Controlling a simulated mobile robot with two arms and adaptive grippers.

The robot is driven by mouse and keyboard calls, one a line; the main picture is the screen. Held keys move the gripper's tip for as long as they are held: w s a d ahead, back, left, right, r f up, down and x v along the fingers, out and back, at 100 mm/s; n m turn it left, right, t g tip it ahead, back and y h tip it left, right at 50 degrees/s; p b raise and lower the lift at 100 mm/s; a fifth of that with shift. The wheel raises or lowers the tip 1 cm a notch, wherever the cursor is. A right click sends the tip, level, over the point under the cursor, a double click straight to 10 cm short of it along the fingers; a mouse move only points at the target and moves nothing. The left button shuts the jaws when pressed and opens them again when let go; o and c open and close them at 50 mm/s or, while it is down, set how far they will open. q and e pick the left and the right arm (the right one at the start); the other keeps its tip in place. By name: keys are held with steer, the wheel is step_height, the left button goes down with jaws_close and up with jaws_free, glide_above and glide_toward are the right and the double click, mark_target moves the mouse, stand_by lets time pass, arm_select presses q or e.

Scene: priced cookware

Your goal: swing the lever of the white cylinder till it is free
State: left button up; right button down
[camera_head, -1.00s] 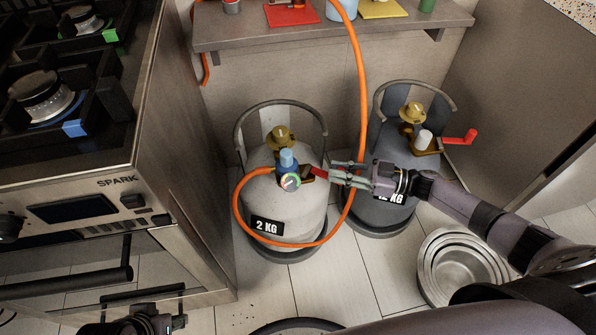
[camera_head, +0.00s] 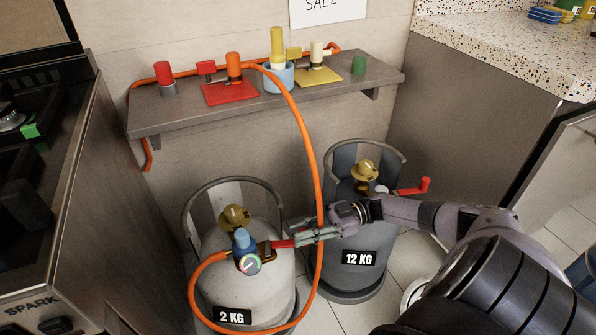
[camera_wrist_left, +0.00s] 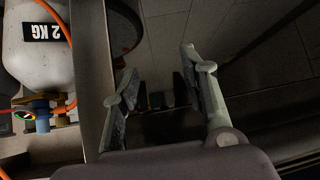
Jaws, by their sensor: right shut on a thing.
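The white cylinder (camera_head: 265,274) labelled 2 KG stands on the floor at lower middle in the head view; it is partly seen in the left wrist view (camera_wrist_left: 35,70). Its regulator has a blue knob (camera_head: 241,240), a round gauge (camera_head: 250,264) and a red lever (camera_head: 281,244) pointing right. My right gripper (camera_head: 303,238) reaches in from the right and is shut on the lever's end, partly hiding it. My left gripper (camera_wrist_left: 160,68) is open and empty in the left wrist view, its fingers well apart, away from the cylinder.
An orange hose (camera_head: 308,150) runs from the regulator up to the shelf (camera_head: 180,117) and passes close by my right gripper. A grey 12 KG cylinder (camera_head: 345,282) with a red lever (camera_head: 415,188) stands to the right. The stove (camera_head: 75,215) is at left.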

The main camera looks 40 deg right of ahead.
steer(key=c, duration=1.7)
jaws_free()
step_height(320, 180, up, 10)
steer(key=shift+f, duration=0.1)
steer(key=shift+a, duration=0.1)
